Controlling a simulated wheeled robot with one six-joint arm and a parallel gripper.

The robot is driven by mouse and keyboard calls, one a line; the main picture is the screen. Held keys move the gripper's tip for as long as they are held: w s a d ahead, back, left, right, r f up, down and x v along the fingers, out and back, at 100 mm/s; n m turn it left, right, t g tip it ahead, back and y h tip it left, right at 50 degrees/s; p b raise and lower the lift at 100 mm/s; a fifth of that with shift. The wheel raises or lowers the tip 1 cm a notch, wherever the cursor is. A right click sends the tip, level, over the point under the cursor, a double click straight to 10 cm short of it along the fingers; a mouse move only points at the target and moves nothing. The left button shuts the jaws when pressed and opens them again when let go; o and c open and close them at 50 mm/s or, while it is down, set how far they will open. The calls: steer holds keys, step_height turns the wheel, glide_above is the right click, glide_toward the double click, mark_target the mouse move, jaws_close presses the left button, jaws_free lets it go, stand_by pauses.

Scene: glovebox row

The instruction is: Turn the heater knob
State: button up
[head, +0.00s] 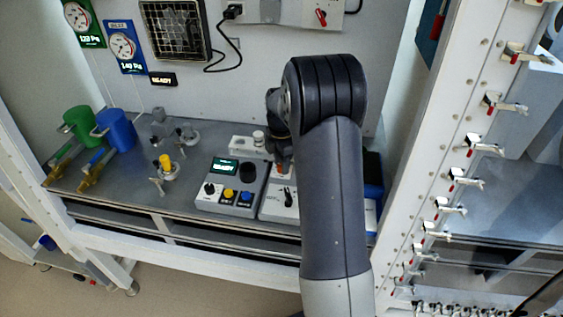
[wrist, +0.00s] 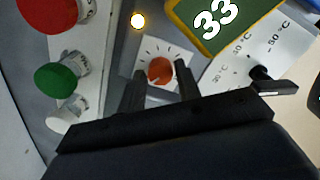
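The heater knob, a small orange-red dial knob (wrist: 160,71), sits on a white plate with tick marks in the wrist view. My gripper (wrist: 161,77) is open, with one dark finger on each side of the knob. Gaps show between the fingers and the knob, and I cannot tell whether either finger touches it. In the head view my gripper (head: 281,163) points down over the light control box (head: 278,206). My arm hides much of that box, and only a bit of orange shows under the gripper.
Beside the knob are a display reading 33 (wrist: 214,20), a lit lamp (wrist: 138,21) and a black lever (wrist: 272,80) on a temperature scale. Red-capped (wrist: 45,10) and green-capped (wrist: 57,79) items stand close left. Another control box (head: 231,186) stands left in the head view.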

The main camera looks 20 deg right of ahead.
steer(key=o, duration=0.3)
step_height(320, 180, up, 11)
steer(key=b, duration=0.1)
stand_by(0.4)
steer(key=shift+f, duration=0.1)
step_height(320, 180, down, 11)
steer(key=shift+r+p, duration=0.2)
steer(key=shift+p, duration=0.3)
steer(key=shift+f+m, duration=0.1)
steer(key=shift+m, duration=0.2)
